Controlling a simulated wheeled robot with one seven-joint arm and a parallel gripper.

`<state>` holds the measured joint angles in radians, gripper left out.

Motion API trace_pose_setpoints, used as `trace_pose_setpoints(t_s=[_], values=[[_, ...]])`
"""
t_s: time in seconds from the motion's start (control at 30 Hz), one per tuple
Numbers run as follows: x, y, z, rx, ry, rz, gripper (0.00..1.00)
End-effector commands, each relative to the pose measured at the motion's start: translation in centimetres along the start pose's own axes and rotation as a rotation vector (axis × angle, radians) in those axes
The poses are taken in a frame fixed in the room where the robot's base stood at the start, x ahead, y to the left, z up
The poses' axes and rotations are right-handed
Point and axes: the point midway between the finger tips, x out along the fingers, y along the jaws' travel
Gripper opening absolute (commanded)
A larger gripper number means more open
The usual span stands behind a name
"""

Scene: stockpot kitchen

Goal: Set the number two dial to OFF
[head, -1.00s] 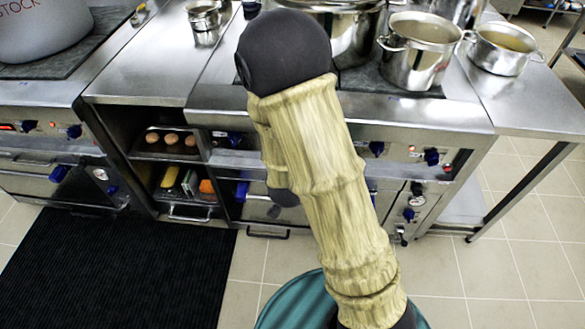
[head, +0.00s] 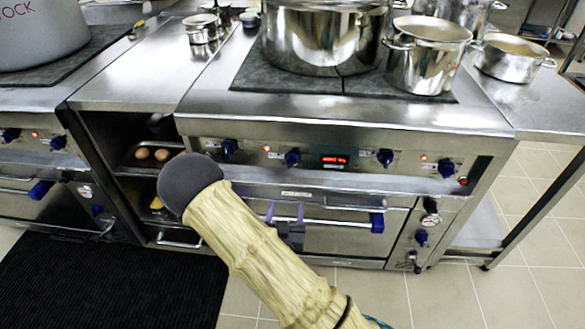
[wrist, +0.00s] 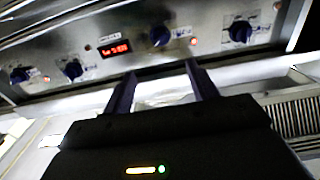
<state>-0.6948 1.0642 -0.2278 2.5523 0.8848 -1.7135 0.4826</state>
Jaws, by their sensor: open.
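A row of blue dials runs along the stove's front panel. In the head view they are a far-left dial (head: 229,147), a second dial (head: 292,157), a third dial (head: 385,157) and a right dial (head: 446,168). The wrist view also shows the second dial (wrist: 73,69) and the third dial (wrist: 160,37). Their numbers and pointer settings are too small to read, so I cannot tell which is number two. My gripper (head: 286,212) is open and empty, below the panel in front of the oven door. In the wrist view its purple fingers (wrist: 160,67) point toward the panel, apart from every dial.
A red display (head: 333,161) sits between the middle dials. An oven handle (head: 340,222) with a blue end runs below the panel. A large pot (head: 325,40) and a smaller pot (head: 427,55) stand on top. A black mat (head: 110,275) lies on the floor.

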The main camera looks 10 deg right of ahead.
Motion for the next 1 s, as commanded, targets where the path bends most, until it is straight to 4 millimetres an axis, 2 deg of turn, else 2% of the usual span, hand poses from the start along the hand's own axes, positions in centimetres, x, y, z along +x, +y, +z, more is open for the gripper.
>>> trace_pose_setpoints(t_s=[0.27,1.0], values=[[2.1,0.0,0.3,0.005,0.004,0.003,0.58],[14.9,0.1,0.0,0.001,0.002,0.002,0.58]])
